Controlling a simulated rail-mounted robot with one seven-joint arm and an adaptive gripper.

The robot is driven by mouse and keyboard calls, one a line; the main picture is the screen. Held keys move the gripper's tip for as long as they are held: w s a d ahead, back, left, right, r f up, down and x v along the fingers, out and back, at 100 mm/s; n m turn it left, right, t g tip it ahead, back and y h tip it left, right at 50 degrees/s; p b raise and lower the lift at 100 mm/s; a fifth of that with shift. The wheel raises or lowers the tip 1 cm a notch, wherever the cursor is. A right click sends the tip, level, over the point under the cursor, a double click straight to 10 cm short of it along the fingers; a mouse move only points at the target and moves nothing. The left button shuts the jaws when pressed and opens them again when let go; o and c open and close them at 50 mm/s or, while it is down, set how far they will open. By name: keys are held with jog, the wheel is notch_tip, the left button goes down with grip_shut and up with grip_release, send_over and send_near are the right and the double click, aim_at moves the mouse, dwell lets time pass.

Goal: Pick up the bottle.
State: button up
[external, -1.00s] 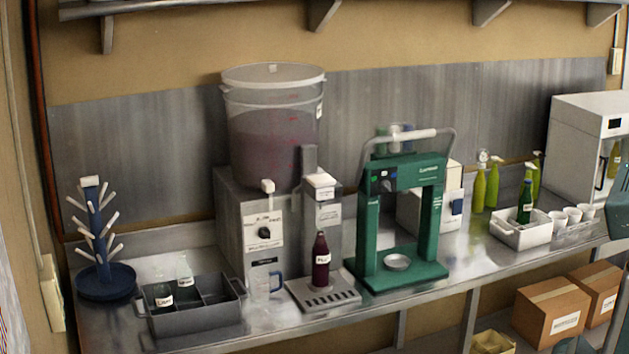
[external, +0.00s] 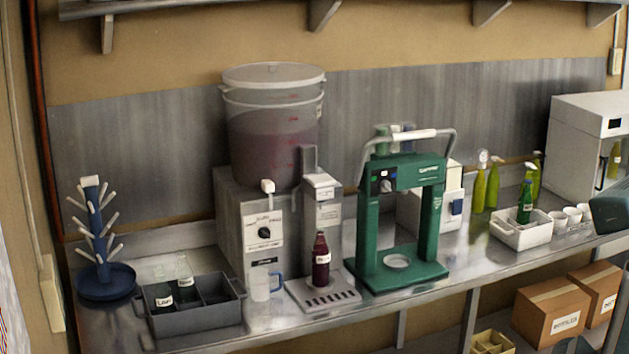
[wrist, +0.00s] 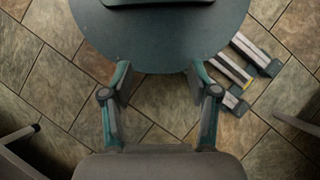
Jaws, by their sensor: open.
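A dark red bottle (external: 320,262) with a white label stands upright on the metal drip tray (external: 338,303) under the filler spout in the external view. Other bottles are a green one (external: 524,203) in a white bin (external: 518,233) and clear ones (external: 186,278) in a dark divided crate (external: 197,323). My gripper (wrist: 160,90) shows in the wrist view with its two fingers apart and nothing between them. It points at the tiled floor and a dark round base. No bottle shows in the wrist view, and the fingers do not show in the external view.
A blue drying rack (external: 104,282) stands at the counter's left end. A green capper (external: 400,270) is right of the filler, with a jug (external: 263,283) to the bottle's left. Yellow-green bottles (external: 479,190) and white cups (external: 558,222) are further right. Boxes (external: 550,310) sit below.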

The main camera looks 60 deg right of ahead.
jog(key=shift+o, duration=0.3)
jog(key=o, duration=0.5)
jog(key=shift+s, duration=0.1)
